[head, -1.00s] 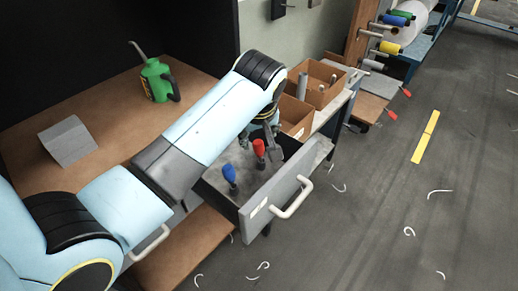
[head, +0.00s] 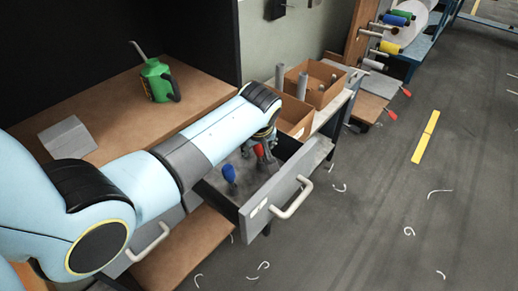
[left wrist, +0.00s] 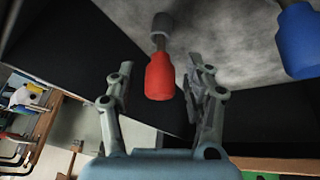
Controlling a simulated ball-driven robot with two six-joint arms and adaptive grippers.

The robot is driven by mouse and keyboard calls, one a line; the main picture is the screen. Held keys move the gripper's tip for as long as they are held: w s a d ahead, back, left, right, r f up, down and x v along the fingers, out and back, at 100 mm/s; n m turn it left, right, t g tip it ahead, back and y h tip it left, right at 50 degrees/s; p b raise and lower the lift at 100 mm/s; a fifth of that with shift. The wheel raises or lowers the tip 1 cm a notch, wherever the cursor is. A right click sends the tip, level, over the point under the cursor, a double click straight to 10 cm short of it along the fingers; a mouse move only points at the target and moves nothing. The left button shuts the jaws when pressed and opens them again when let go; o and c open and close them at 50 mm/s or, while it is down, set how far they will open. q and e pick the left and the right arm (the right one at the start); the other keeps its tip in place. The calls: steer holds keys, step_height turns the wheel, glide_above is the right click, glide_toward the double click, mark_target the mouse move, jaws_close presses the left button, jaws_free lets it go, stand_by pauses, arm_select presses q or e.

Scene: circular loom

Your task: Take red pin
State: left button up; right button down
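The red pin (head: 258,151) stands in the open drawer (head: 276,203), behind the blue pin (head: 229,173). My left gripper (head: 259,147) is down at the red pin and partly covers it in the head view. In the left wrist view, the red pin (left wrist: 160,77) shows between the two spread fingers of the left gripper (left wrist: 158,82). A gap shows at the left finger, and the right finger looks closer to the pin. Contact cannot be told. The blue pin (left wrist: 299,40) is at the right edge there. My right gripper is not in view.
Cardboard boxes (head: 323,84) with grey tubes stand behind the drawer. The drawer's front panel and handle (head: 293,199) stick out over the floor.

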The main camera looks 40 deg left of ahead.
arm_select(q)
jaws_close()
steer(key=shift+r, duration=0.2)
steer(key=shift+r, duration=2.45)
